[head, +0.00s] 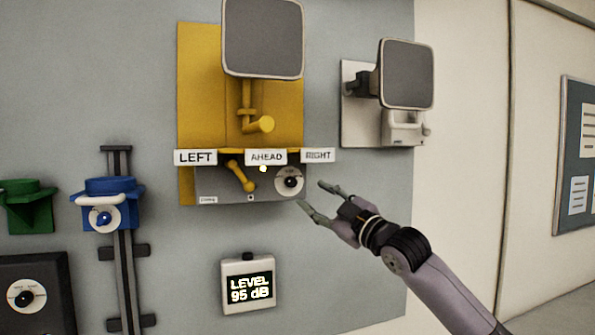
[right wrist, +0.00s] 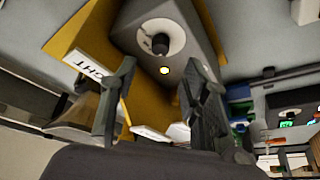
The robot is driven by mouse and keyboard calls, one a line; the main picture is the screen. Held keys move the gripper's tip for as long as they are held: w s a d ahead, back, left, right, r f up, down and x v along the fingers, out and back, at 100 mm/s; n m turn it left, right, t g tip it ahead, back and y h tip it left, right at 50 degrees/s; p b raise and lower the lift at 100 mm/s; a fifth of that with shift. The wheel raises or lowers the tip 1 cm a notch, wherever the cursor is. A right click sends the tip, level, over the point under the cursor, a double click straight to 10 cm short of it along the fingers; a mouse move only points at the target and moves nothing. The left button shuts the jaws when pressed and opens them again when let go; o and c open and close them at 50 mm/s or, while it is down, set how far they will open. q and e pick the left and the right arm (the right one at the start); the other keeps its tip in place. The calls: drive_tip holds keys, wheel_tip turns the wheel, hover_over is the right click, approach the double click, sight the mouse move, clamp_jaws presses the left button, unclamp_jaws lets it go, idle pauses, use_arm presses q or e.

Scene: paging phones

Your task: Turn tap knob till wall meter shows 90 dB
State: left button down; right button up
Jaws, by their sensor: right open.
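The tap knob (head: 290,181) is a small black knob on a round white dial, at the right end of a grey box under the yellow panel. It also shows in the right wrist view (right wrist: 158,44), beyond my fingers. The wall meter (head: 248,287) hangs below the box and reads "LEVEL 95 dB". My right gripper (head: 310,200) is open and empty, just right of and slightly below the knob, apart from it. In the right wrist view its two fingers (right wrist: 158,95) are spread, with the knob above the gap between them. My left gripper is not in view.
Signs LEFT (head: 195,157), AHEAD (head: 266,157) and RIGHT (head: 318,155) stick out above the box. A yellow lever (head: 240,176) is left of the knob. A grey-faced horn (head: 406,74) is at upper right. The wall right of the meter is clear.

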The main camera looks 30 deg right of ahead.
sight(293, 184)
drive_tip(key=p+x, duration=0.3)
drive_tip(key=x, duration=0.3)
drive_tip(key=shift+w+r, duration=0.2)
drive_tip(key=shift+r, duration=0.05)
drive_tip(key=shift+w+a+p, duration=0.1)
drive_tip(key=shift+w+p, duration=0.35)
drive_tip(key=shift+w, duration=0.25)
drive_tip(key=shift+f, duration=0.1)
clamp_jaws()
